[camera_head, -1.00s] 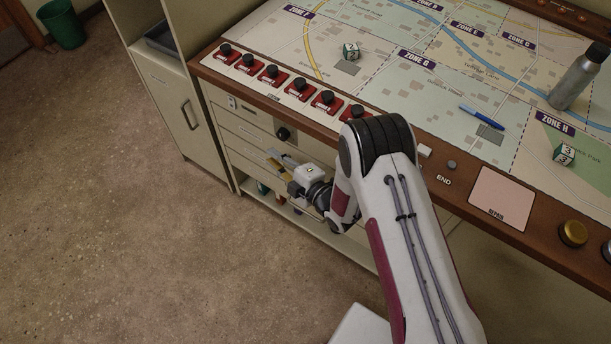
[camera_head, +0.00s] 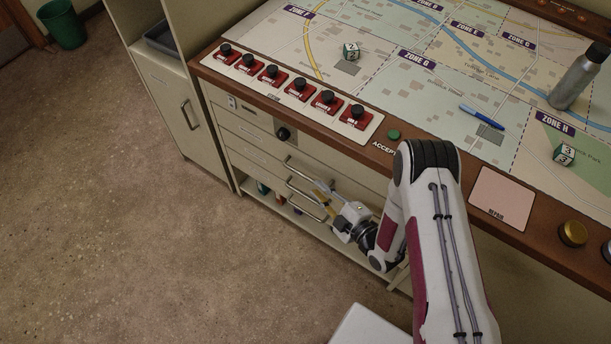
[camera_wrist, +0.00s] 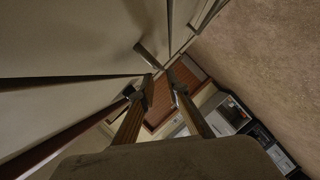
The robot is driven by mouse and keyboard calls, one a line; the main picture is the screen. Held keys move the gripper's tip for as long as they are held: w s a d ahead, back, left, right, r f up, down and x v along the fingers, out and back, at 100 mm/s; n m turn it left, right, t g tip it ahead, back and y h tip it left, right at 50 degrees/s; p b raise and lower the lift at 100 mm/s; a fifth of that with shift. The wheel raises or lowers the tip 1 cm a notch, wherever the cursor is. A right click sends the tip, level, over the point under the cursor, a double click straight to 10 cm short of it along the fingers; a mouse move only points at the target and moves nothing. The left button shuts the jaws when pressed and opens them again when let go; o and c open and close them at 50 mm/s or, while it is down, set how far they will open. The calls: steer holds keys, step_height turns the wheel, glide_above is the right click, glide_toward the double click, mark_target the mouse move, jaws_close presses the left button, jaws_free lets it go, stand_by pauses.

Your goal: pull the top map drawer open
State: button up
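The top map drawer (camera_head: 262,154) is a cream front below the console edge. It looks shut, flush with the fronts below it. Its metal bar handle (camera_head: 303,169) is the highest of three stacked handles. My gripper (camera_head: 322,192) is in front of the drawer stack, near the right ends of the handles and lower than the top one. In the wrist view the two fingers (camera_wrist: 160,82) are apart with nothing between them. A metal handle bar (camera_wrist: 149,55) shows just beyond the fingertips; I cannot tell which drawer it belongs to.
Lower handles (camera_head: 303,188) sit close below the top one. A black knob (camera_head: 283,133) is on the panel above the drawers. The brown console edge (camera_head: 300,118) overhangs, with red switches on top. An open shelf with small items is underneath. The floor (camera_head: 150,230) in front is clear.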

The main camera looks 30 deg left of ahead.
mark_target(308, 179)
steer(key=shift+a, duration=0.15)
steer(key=shift+x, duration=3.75)
steer(key=shift+w+f, duration=0.1)
jaws_close()
